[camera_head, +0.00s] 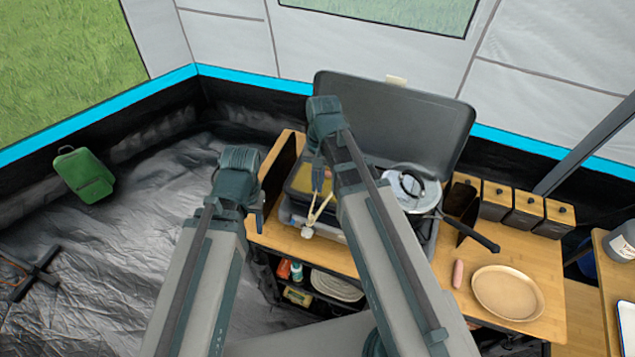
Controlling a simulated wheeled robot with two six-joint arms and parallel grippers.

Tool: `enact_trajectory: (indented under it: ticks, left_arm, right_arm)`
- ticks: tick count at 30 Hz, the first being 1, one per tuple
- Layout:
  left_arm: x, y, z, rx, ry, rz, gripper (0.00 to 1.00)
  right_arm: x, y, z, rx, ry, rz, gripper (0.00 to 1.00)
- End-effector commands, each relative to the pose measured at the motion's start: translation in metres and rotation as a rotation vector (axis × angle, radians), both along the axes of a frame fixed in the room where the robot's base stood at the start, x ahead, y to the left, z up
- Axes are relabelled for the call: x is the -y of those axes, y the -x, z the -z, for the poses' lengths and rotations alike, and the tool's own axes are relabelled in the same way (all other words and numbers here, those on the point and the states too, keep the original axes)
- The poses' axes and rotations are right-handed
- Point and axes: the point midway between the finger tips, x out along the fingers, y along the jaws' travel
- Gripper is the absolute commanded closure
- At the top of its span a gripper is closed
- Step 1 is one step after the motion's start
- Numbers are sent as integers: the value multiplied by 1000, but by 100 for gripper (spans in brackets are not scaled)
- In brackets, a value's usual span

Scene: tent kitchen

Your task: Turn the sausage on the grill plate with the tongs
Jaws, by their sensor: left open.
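The pale tongs (318,214) lie spread in a V at the front of the stove, hinge end toward the counter's front edge. A pink sausage (458,273) lies on the counter. My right gripper (318,176) is over the grill plate, by the tongs' far ends; its grip is unclear. My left gripper (259,212) is open, left of the stove by the counter's edge.
A tan plate (508,292) sits right of the sausage. A pan (414,192) with a dark handle is on the stove's right side, before the raised lid (400,118). A shelf below holds bottles and dishes.

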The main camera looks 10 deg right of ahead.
Motion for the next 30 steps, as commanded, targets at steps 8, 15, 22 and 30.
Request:
enact_trajectory:
  ticks: [8,15,22,30]
  left_arm:
    - [0,0,-26,0,1,-3,50]
    - [0,0,-45,-1,1,-2,50]
    - [0,0,-59,-2,0,-1,50]
    - [0,0,-57,-2,0,0,50]
  right_arm:
    - [0,0,-26,0,0,0,100]
    - [0,0,-45,0,0,0,100]
    - [0,0,-59,0,0,0,100]
    - [0,0,-57,0,0,0,100]
